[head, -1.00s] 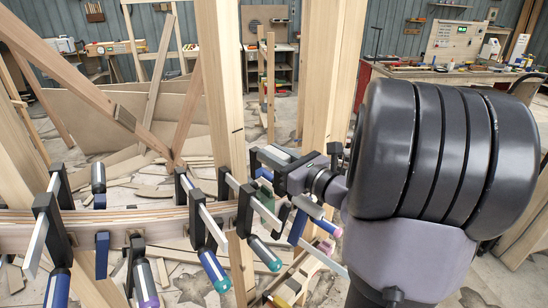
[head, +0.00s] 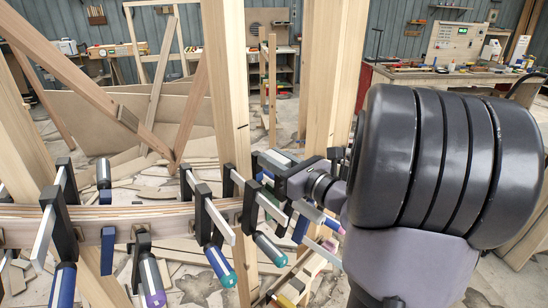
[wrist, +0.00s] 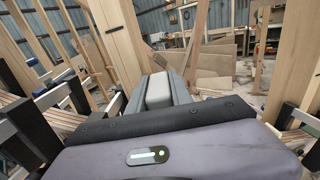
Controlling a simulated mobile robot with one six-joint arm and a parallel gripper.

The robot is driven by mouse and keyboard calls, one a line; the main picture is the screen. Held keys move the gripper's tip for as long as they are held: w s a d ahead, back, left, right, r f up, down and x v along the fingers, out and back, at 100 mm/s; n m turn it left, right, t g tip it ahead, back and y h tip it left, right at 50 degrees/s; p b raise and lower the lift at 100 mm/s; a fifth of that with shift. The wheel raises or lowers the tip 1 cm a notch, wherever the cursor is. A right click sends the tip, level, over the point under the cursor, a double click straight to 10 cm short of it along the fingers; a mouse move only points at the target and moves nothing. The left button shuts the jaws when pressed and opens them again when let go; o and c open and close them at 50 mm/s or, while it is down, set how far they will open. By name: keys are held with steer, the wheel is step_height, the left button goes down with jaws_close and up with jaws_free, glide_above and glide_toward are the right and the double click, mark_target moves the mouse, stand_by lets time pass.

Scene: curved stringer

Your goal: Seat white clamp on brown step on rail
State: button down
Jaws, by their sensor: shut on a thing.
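My gripper (head: 270,163) reaches left from my dark arm, close to the second post and at the right end of the curved laminated rail (head: 180,211). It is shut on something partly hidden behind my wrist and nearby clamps. In the wrist view my gripper (wrist: 158,92) shows pale grey parts ahead of its dark body. I cannot make out which part is the white clamp. Several bar clamps with dark jaws sit along the rail, including one with a blue handle (head: 220,265).
Upright timber posts (head: 226,100) stand behind the rail, one close to my gripper. Clamp handles, one teal-ended (head: 270,249), crowd the space below my wrist. Timber offcuts lie on the floor.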

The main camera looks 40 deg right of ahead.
steer(key=shift+f, duration=0.1)
stand_by(0.4)
steer(key=shift+f+b, duration=1.65)
steer(key=shift+f, duration=0.1)
steer(key=shift+f+b, duration=1.4)
steer(key=shift+f, duration=0.1)
steer(key=shift+f+b, duration=0.45)
steer(key=shift+b, duration=0.05)
steer(key=c, duration=1.1)
jaws_free()
